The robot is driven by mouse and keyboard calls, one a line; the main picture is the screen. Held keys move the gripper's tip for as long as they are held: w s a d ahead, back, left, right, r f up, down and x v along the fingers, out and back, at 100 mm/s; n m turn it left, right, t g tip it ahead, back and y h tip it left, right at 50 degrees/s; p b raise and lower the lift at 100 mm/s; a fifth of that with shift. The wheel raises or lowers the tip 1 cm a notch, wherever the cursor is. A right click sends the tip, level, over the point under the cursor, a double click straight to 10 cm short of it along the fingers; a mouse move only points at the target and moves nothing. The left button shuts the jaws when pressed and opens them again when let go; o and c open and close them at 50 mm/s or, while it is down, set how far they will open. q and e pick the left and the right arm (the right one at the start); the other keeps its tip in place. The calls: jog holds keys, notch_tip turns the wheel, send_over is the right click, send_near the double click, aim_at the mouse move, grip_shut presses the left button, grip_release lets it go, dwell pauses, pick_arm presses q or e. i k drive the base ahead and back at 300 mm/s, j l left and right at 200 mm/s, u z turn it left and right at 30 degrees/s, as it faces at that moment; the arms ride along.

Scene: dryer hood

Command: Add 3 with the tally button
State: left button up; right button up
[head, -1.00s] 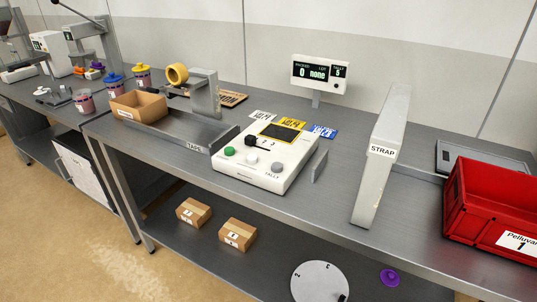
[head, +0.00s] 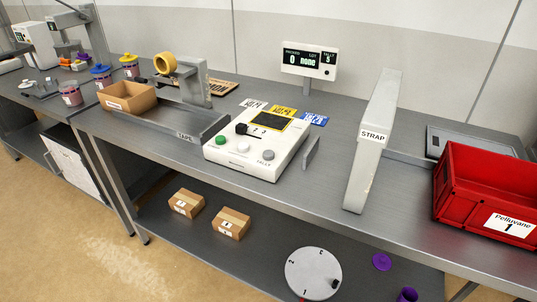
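The white control box (head: 257,143) sits on the grey bench in the middle of the head view. Its tally button (head: 267,155) is the grey round one at the right of the front row, above the printed word TALLY. A green button (head: 221,140) and a white button (head: 243,147) are to its left. A black selector (head: 241,129) is near the numbers behind them. The display (head: 308,61) stands behind the box. It reads "0" under PACKED, "none" under LOT, and a small digit under TALLY that looks like 5. Neither of my grippers is in view.
The grey STRAP arch (head: 372,145) stands right of the box, with a red crate (head: 482,190) beyond. A tape dispenser (head: 196,85) and a cardboard box (head: 127,97) are to the left. Small cartons (head: 231,224) and a round dial (head: 313,273) are lower down.

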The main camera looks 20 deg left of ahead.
aim_at(267, 156)
jog(key=l+u, duration=0.2)
jog(key=l, duration=0.55)
jog(key=k+l+u, duration=0.1)
jog(key=l+u, duration=0.15)
jog(key=l, duration=0.45)
